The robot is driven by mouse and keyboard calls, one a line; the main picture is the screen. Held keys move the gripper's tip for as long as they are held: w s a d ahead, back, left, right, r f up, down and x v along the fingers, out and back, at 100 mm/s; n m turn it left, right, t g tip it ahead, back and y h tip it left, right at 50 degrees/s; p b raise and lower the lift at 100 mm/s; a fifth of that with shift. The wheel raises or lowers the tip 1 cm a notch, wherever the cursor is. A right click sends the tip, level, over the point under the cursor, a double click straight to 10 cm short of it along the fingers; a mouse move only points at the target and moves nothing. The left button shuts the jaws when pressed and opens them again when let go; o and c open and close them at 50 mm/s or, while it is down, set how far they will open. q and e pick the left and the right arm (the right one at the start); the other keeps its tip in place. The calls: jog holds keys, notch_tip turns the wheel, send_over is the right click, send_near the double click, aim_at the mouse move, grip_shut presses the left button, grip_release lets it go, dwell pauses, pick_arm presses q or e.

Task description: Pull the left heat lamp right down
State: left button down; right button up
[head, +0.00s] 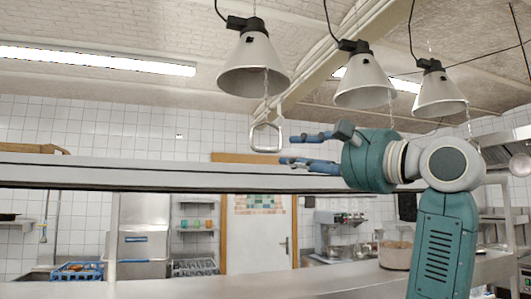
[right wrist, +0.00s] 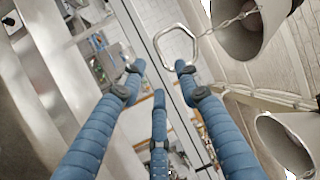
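The left heat lamp (head: 252,68) is a grey metal cone hanging from the ceiling. A thin chain hangs from it, ending in a metal loop handle (head: 265,137). My right gripper (head: 288,150) is open, its blue fingers pointing left, just right of the handle. In the right wrist view the handle (right wrist: 160,49) lies ahead of the spread fingers (right wrist: 158,72), close to the right-hand fingertip. I cannot tell whether they touch. Nothing is between the fingers. The lamp's cone also shows there at the top (right wrist: 235,35). My left gripper is not in view.
The middle heat lamp (head: 364,82) and the right heat lamp (head: 440,95) hang to the right, above my right arm. A long metal shelf (head: 120,172) runs behind and below the handle. A steel counter (head: 230,288) lies lower down. The air left of the handle is clear.

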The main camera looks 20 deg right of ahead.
aim_at(268, 152)
jog(key=p+x, duration=0.5)
jog(key=x, duration=0.4)
jog(key=shift+w+a, duration=0.1)
jog(key=shift+w, duration=0.05)
jog(key=shift+w+a+p, duration=0.15)
jog(key=shift+w+p, duration=0.2)
jog(key=shift+w, duration=0.15)
jog(key=shift+w+f, duration=0.1)
jog(key=shift+f, duration=0.05)
grip_shut()
